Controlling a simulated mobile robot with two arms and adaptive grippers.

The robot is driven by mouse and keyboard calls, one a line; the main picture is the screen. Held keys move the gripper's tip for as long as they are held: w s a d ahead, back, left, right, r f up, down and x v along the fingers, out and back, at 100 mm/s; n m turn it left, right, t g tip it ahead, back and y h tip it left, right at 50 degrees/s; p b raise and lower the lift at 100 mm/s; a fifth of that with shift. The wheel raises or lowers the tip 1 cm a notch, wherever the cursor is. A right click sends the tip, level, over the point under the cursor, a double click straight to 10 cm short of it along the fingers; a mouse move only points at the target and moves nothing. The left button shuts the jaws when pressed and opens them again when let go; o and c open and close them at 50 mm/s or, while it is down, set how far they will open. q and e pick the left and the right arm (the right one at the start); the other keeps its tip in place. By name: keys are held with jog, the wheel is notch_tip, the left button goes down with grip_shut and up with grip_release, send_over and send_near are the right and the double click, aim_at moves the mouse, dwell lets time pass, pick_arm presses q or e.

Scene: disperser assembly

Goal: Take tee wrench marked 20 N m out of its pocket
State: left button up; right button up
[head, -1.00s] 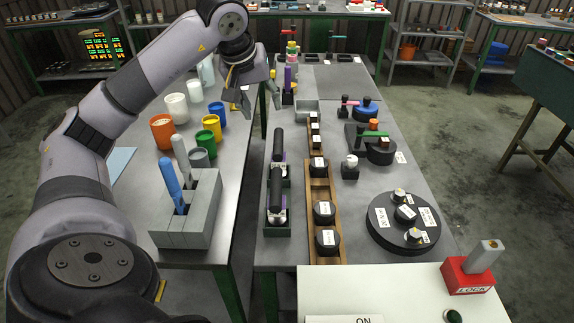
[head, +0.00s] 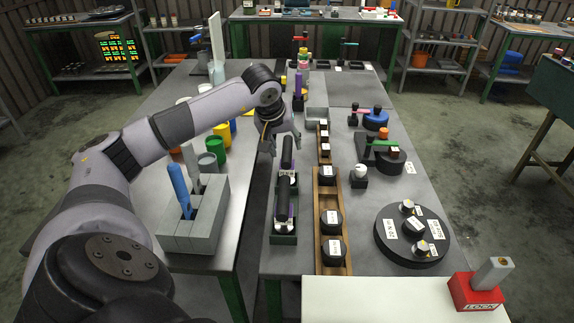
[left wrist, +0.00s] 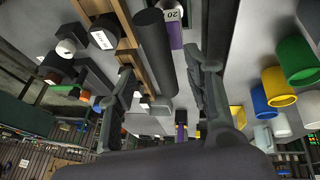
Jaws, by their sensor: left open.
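Two black-handled tee wrenches stand in a dark green-grey holder (head: 283,239) in the middle of the head view. The far handle (head: 287,152) and the near handle (head: 282,192) are both upright or nearly so; white labels beside them are too small to read there. In the left wrist view one black handle (left wrist: 153,48) shows, with a white label reading 20 (left wrist: 172,14) and a purple part (left wrist: 176,38) beside it. My left gripper (head: 284,143) is open and empty at the far handle, which appears between its fingers (left wrist: 166,65) in the wrist view; contact cannot be told.
A wooden rack (head: 318,258) with black round weights runs close on the right. A grey block (head: 170,235) holding a blue-handled tool (head: 178,185) and coloured cups stand on the left table. A black round disc (head: 410,255) lies further right.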

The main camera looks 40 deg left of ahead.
aim_at(286, 148)
pick_arm(q)
jog(key=p+x, duration=0.1)
jog(key=x, duration=0.3)
jog(key=shift+w+a+f, duration=0.1)
jog(key=shift+a+f, duration=0.05)
jog(key=shift+f, duration=0.05)
jog(key=shift+c, duration=0.2)
jog(key=shift+r, duration=0.1)
grip_shut()
dwell(0.4)
